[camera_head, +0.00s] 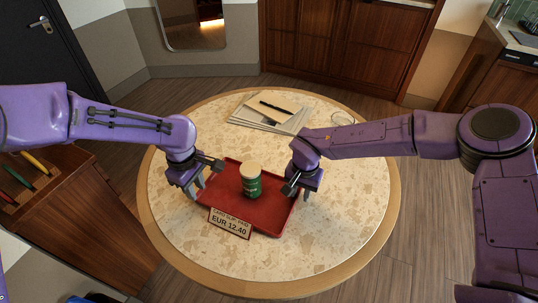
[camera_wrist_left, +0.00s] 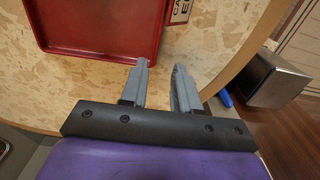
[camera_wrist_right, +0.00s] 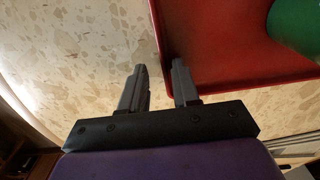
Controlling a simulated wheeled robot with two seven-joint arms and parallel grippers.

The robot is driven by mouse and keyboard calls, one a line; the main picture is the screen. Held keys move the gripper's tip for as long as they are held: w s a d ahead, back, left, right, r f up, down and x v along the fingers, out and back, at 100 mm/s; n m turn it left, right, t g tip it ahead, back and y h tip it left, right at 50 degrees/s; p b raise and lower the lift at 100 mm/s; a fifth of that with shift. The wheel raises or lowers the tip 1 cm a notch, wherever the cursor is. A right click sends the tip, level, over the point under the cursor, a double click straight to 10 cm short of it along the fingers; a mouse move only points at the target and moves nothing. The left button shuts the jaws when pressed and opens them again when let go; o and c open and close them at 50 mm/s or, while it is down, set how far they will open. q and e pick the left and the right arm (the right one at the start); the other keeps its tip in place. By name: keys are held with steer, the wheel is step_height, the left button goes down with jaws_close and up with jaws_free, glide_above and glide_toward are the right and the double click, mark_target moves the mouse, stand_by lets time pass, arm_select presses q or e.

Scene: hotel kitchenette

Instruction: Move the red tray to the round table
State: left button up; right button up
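The red tray (camera_head: 270,214) appears to rest on the round table (camera_head: 345,215). A green can with a beige lid (camera_head: 251,187) stands upright in it. My left gripper (camera_head: 198,188) is at the tray's left side; in the left wrist view its fingers (camera_wrist_left: 160,75) are apart near a tray corner (camera_wrist_left: 150,50). My right gripper (camera_head: 291,190) is at the right side; in the right wrist view its fingers (camera_wrist_right: 158,80) are apart, one over the tray (camera_wrist_right: 220,60) and one outside its rim. I cannot tell whether either gripper touches the tray.
A small sign (camera_head: 230,223) reading EUR 12.40 stands at the tray's front edge. The table's right and front parts are clear.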

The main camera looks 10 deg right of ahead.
steer(key=shift+r, duration=0.1)
arm_select(q)
step_height(320, 180, up, 5)
steer(key=shift+r, duration=0.1)
arm_select(e)
step_height(320, 180, up, 12)
stand_by(0.4)
